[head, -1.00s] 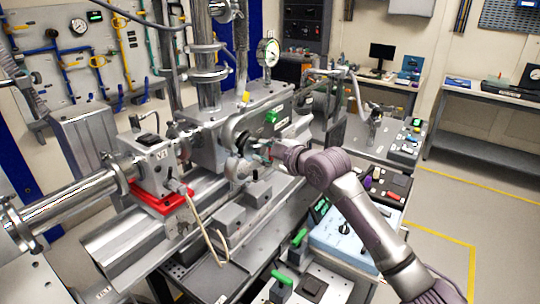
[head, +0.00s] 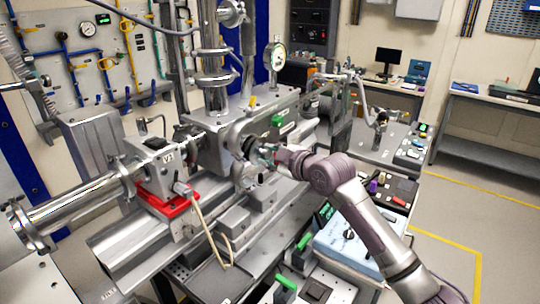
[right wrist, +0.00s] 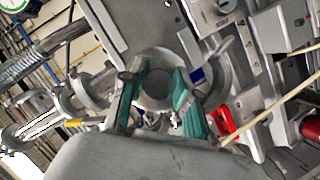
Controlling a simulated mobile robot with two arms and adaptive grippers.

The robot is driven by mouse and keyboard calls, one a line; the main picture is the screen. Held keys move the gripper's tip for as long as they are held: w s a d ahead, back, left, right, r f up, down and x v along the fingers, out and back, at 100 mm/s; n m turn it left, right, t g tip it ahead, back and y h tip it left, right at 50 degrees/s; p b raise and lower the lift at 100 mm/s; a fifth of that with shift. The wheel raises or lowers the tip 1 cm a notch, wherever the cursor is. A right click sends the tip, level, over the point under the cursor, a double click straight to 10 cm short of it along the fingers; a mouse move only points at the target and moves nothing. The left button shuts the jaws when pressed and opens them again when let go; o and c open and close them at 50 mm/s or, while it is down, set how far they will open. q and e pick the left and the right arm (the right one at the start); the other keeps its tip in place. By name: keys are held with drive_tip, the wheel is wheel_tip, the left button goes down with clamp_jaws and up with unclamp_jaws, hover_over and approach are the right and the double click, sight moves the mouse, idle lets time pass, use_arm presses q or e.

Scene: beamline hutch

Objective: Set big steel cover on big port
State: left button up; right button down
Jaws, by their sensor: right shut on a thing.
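My right gripper (head: 262,157) reaches in from the right to the side of the steel chamber, in front of its round port area (head: 240,135). In the right wrist view its two green-padded fingers (right wrist: 158,104) stand wide apart, one on each side of a round grey steel piece (right wrist: 158,82). The gripper is shut on this piece, which looks like the big steel cover. The big port is mostly hidden behind the gripper and cover. I cannot tell whether the cover touches the port. My left gripper is not in view.
A valve block on a red base (head: 165,200) and a beam pipe (head: 75,205) stand left of the chamber. Grey blocks (head: 235,218) sit below the gripper. A dial gauge (head: 274,57) rises above the chamber. A blue-white instrument box (head: 345,240) lies under my right arm.

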drive_tip(key=shift+w+a, duration=0.3)
drive_tip(key=shift+a, duration=0.1)
idle(0.5)
drive_tip(key=c, duration=0.7)
unclamp_jaws()
drive_tip(key=shift+c, duration=0.2)
drive_tip(key=shift+d, duration=0.1)
